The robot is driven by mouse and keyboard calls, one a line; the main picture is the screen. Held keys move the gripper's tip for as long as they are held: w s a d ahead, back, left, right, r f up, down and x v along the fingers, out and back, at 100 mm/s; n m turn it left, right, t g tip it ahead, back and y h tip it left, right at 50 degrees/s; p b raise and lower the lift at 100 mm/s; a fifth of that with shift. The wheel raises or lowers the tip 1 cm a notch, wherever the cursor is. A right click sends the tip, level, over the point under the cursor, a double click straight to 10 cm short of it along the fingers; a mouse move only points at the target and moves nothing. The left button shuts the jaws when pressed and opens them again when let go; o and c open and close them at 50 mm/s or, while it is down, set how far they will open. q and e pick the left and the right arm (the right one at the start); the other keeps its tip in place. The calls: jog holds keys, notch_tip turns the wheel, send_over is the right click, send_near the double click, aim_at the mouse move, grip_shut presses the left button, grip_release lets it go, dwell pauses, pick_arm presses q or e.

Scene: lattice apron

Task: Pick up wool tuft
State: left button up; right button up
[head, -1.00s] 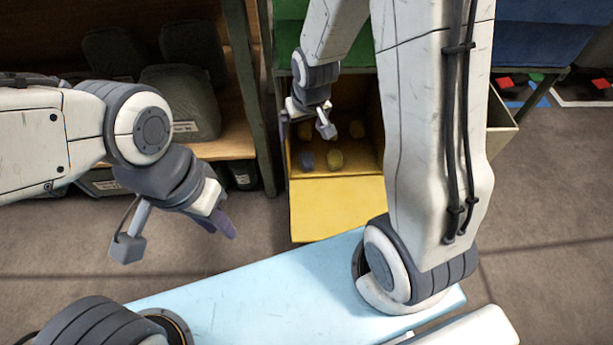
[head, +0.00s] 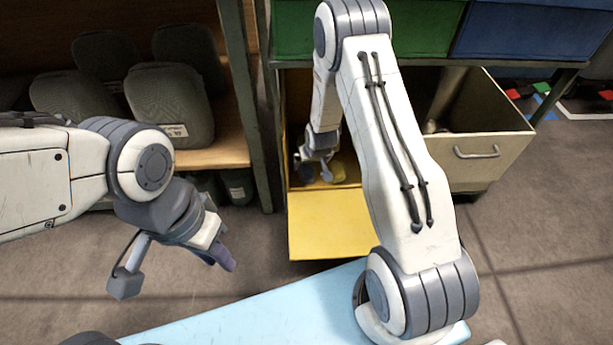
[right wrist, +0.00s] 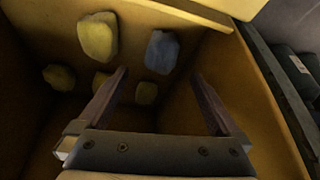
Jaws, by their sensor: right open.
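Several wool tufts lie in a yellow bin (head: 330,225). In the right wrist view, a large yellow tuft (right wrist: 98,37) lies at upper left and a blue-grey tuft (right wrist: 161,52) to its right. Smaller yellow tufts (right wrist: 59,77) lie lower, one partly behind a finger (right wrist: 101,80) and one between the fingers in the picture (right wrist: 146,93). My right gripper (right wrist: 160,77) is open and empty, above the tufts inside the bin. In the head view it (head: 312,172) covers most of them; one yellow tuft (head: 339,172) shows. My left gripper (head: 175,270) is open and empty, left of the bin.
The bin's walls close in around my right gripper. Green (head: 415,28) and blue (head: 530,30) bins sit above. A beige drawer with a handle (head: 480,165) stands open to the right. Grey containers (head: 170,100) stand on a wooden shelf at left.

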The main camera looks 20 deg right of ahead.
aim_at(307, 170)
jog(key=b+x, duration=0.1)
jog(key=x, duration=0.1)
jog(key=shift+w+f, duration=0.15)
jog(key=shift+f, duration=0.2)
jog(key=b+x, duration=0.5)
jog(key=shift+a+f, duration=0.1)
jog(key=shift+f, duration=0.05)
pick_arm(q)
notch_tip(307, 170, down, 7)
jog(key=shift+r, duration=0.15)
pick_arm(e)
jog(key=c, duration=1.3)
